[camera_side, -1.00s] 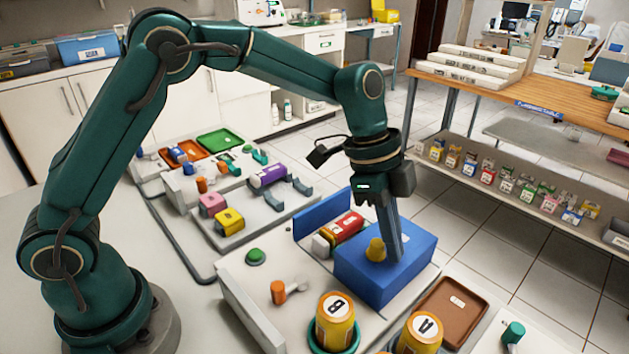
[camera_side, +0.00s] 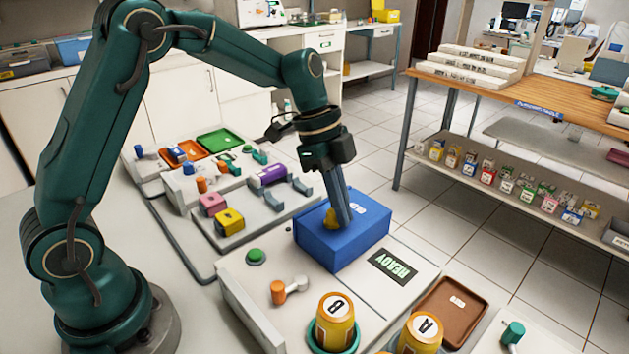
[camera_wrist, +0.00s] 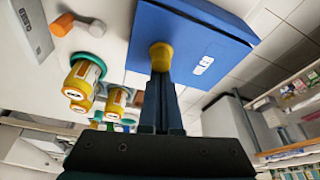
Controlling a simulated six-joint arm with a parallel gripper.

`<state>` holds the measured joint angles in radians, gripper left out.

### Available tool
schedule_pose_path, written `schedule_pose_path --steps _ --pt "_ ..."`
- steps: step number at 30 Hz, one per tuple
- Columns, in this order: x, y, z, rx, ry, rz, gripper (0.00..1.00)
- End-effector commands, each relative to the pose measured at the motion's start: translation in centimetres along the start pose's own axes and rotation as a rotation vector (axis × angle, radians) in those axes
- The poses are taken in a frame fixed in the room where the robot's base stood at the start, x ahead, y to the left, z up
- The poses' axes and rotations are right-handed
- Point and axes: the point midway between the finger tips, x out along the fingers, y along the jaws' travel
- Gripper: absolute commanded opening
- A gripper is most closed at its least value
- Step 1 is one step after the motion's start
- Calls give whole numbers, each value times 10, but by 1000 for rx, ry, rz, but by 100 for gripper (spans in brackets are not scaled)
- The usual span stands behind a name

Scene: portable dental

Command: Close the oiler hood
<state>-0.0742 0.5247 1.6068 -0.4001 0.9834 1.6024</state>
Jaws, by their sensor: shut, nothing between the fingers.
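The blue oiler hood (camera_side: 350,244) sits on the white station, and its blue body also shows in the wrist view (camera_wrist: 190,25). Its yellow knob (camera_side: 331,217) is on the side toward the arm; the knob also shows in the wrist view (camera_wrist: 161,56). My gripper (camera_side: 345,222) is shut, with its fingertips at the knob. In the wrist view the fingers (camera_wrist: 161,80) come together right against the knob, not around it. The red item seen earlier beside the hood is hidden now.
A READY display (camera_side: 392,263) lies in front of the hood. A green button (camera_side: 256,257), an orange-handled lever (camera_side: 279,292), and yellow cans B (camera_side: 335,318) and A (camera_side: 420,332) stand nearby. A brown tray (camera_side: 451,300) is at right.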

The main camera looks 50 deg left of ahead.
Motion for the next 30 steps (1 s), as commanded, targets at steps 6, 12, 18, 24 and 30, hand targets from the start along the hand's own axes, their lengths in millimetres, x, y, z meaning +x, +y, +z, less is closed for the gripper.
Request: schedule_pose_path --steps 6,12,18,24,30 --pt "-3 -2 9 1 -3 -1 0" --pt "-3 -2 10 0 -5 -2 0" --pt "0 -2 1 3 -3 -1 0" --pt "12 -1 -36 7 8 2 0" --pt "-40 -3 -34 -1 11 -7 0"
